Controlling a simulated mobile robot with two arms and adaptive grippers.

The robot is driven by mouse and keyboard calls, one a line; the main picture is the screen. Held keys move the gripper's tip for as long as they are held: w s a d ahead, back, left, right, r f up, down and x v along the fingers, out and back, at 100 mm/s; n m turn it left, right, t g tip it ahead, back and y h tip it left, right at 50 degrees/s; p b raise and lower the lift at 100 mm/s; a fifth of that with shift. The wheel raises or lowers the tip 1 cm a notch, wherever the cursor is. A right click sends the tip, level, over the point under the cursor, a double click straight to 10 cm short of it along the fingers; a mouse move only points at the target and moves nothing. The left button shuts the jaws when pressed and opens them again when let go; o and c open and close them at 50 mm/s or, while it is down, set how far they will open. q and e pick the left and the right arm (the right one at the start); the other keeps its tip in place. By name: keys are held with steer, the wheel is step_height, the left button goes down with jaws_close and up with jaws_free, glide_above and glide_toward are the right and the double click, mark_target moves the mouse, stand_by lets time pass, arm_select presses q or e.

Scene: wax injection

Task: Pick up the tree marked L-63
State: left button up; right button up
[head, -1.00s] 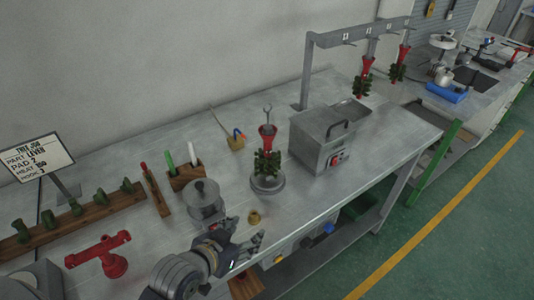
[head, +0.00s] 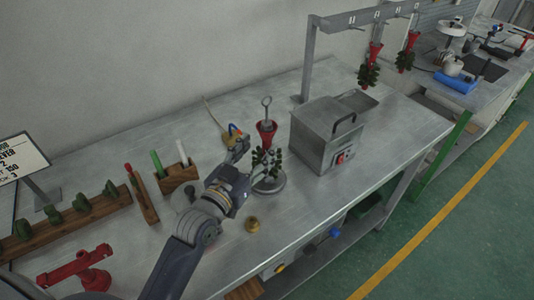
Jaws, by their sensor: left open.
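A wax tree with a red funnel-shaped top (head: 266,131), a metal hook loop and dark green pieces stands upright on a round metal base (head: 270,186) near the middle of the bench. No L-63 mark is readable on it. Two similar trees, one nearer (head: 370,68) and one farther (head: 406,56), hang from the rack at the back right. My left gripper (head: 250,158) is open just left of the standing tree, its fingers at the height of the green pieces. I cannot tell whether they touch it. My right gripper is not in view.
A grey metal box with a handle (head: 325,138) stands right of the tree. A small brass piece (head: 253,225) lies in front. Wooden racks with green parts (head: 75,220), a red fixture (head: 75,268) and a sign (head: 20,160) are at left.

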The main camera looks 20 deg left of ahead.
mark_target(265, 143)
arm_select(q)
steer(key=shift+w+d+r, duration=0.1)
steer(key=shift+w+r, duration=0.05)
steer(key=shift+w, duration=0.3)
steer(key=w, duration=0.1)
steer(key=w+d+p, duration=0.1)
steer(key=w, duration=0.1)
steer(key=shift+w, duration=0.4)
steer(key=shift+w+f, duration=0.1)
steer(key=shift+f, duration=0.1)
steer(key=c, duration=0.4)
jaws_close()
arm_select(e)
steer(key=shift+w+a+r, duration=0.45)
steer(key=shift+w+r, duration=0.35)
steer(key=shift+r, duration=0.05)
